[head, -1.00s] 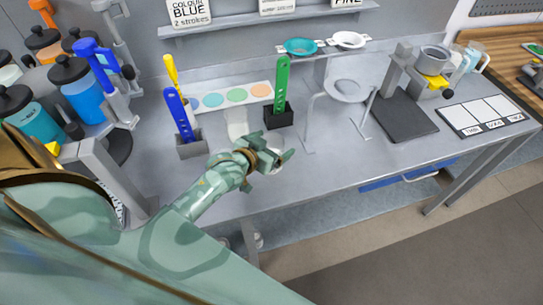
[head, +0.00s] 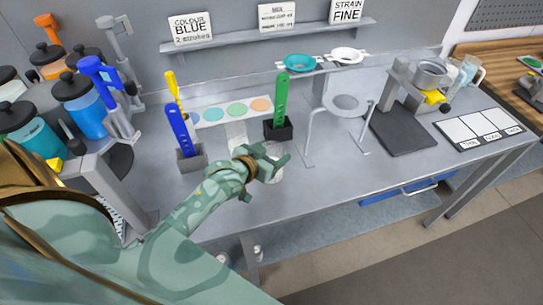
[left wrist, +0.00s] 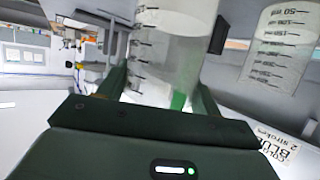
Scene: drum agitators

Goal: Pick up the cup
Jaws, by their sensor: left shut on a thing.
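My left gripper (head: 272,166) is over the front part of the grey bench, in front of the green paddle's black stand. In the left wrist view a clear graduated cup (left wrist: 178,45) stands between its two fingers, and the gripper is shut on it. In the head view the fingers hide most of this cup, and only pale parts show around them. Whether its base touches the bench I cannot tell. A second graduated cup (left wrist: 282,45) shows at the right of the left wrist view, apart from the gripper. My right gripper is not in view.
A blue paddle (head: 180,130) and a green paddle (head: 281,97) stand upright behind the gripper. A grey ring stand (head: 345,104) is to its right. Jars with coloured liquid, one blue (head: 85,115), are at the left. The bench's front middle is clear.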

